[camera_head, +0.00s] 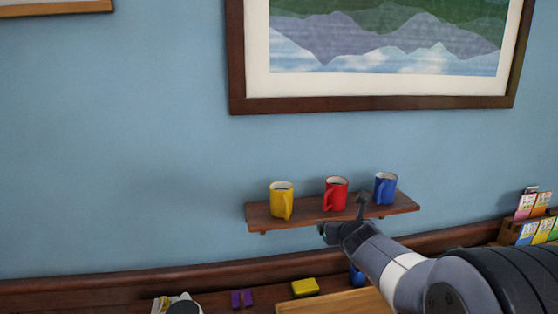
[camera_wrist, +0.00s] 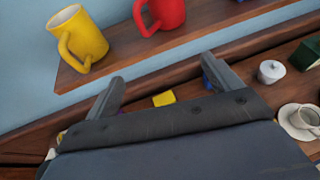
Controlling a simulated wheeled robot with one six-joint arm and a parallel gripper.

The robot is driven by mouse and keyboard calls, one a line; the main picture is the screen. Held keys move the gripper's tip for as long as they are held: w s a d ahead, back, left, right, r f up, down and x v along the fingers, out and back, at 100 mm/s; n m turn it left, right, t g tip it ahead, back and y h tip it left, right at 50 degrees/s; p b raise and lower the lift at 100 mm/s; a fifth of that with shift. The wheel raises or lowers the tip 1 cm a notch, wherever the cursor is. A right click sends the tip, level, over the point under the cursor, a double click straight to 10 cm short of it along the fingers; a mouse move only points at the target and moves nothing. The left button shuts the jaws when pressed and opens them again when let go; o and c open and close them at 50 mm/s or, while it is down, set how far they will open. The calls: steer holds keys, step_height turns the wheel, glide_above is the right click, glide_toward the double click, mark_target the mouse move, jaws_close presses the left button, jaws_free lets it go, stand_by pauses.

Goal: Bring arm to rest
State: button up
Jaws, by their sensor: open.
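My gripper (camera_head: 342,216) is at the end of my arm, in front of the wall shelf in the head view. In the wrist view my gripper (camera_wrist: 160,88) shows two fingers spread apart with nothing between them. A yellow mug (camera_head: 281,200), a red mug (camera_head: 336,193) and a blue mug (camera_head: 386,188) stand upright in a row on the wooden shelf (camera_head: 310,216). The yellow mug (camera_wrist: 83,36) and red mug (camera_wrist: 163,13) also show in the wrist view, beyond the fingers. My arm runs in from the lower right and hides part of the surface below.
A lower wooden surface holds a yellow block (camera_head: 305,287), a purple item (camera_head: 241,299) and a blue item (camera_head: 357,277). A white cup on a saucer (camera_wrist: 303,121) and a white lidded pot (camera_wrist: 271,72) are at the right. A card rack (camera_head: 533,218) stands far right.

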steer(key=s+f+n+y, duration=0.2)
steer(key=s+f, duration=0.4)
steer(key=f, duration=0.6)
steer(key=shift+a+f+y+b, duration=0.15)
steer(key=shift+y+b, duration=0.3)
steer(key=shift+y, duration=0.05)
steer(key=shift+s, duration=0.15)
